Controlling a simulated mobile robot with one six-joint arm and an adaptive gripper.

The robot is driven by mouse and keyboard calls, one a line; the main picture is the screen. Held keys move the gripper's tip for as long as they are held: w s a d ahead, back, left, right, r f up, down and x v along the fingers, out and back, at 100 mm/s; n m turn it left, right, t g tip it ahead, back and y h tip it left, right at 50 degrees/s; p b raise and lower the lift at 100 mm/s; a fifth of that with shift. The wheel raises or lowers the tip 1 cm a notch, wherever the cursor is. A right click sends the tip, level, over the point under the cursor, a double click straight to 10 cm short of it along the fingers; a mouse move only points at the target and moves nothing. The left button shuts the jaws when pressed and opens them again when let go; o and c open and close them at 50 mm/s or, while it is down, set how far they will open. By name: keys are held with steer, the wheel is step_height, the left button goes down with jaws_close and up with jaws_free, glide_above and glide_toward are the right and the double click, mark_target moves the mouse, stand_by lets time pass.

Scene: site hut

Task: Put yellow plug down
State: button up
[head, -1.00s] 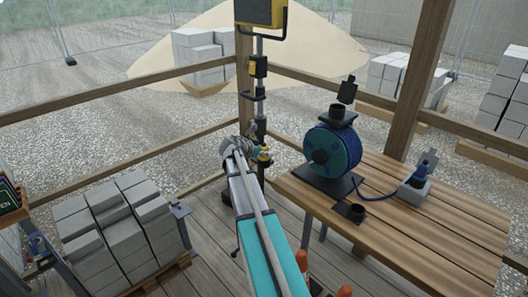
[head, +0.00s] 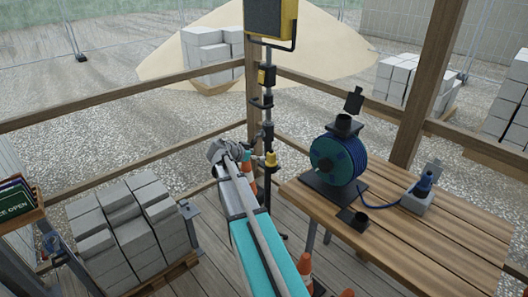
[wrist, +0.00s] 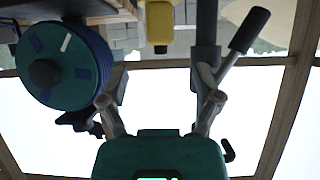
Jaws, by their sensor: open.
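The yellow plug (head: 271,159) is beside the dark upright of the lamp stand, at the middle of the head view. It also shows at the top middle of the wrist view (wrist: 160,22), with a dark end. What bears it is hard to make out. My gripper (head: 222,150) is just left of the plug in the head view. In the wrist view my gripper (wrist: 158,92) has its fingers spread wide. Nothing is between them, and the plug lies past their tips, apart from them.
A work lamp (head: 270,20) tops the stand. A cable reel (head: 338,160), an empty black holder (head: 360,221) and a blue plug (head: 424,184) in a grey box are on the wooden table (head: 440,235). Grey blocks (head: 120,215) are stacked at left. Orange cones (head: 305,266) stand low by the table.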

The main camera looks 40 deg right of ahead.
steer(key=shift+p+v, duration=0.45)
steer(key=shift+v, duration=1.05)
steer(key=s+a+f+n+y, duration=0.3)
steer(key=s+a+n+y, duration=0.1)
steer(key=a, duration=0.7)
steer(key=s+a+f+n+y, duration=0.3)
steer(key=s+a+n, duration=0.3)
steer(key=a, duration=0.4)
steer(key=s+a+f+n+g+y, duration=0.1)
steer(key=s+a+f+n+y, duration=0.2)
steer(key=a, duration=0.8)
steer(key=s+n+y, duration=0.2)
steer(key=s+n, duration=0.1)
steer(key=n, duration=0.1)
steer(key=shift+a+f, duration=0.4)
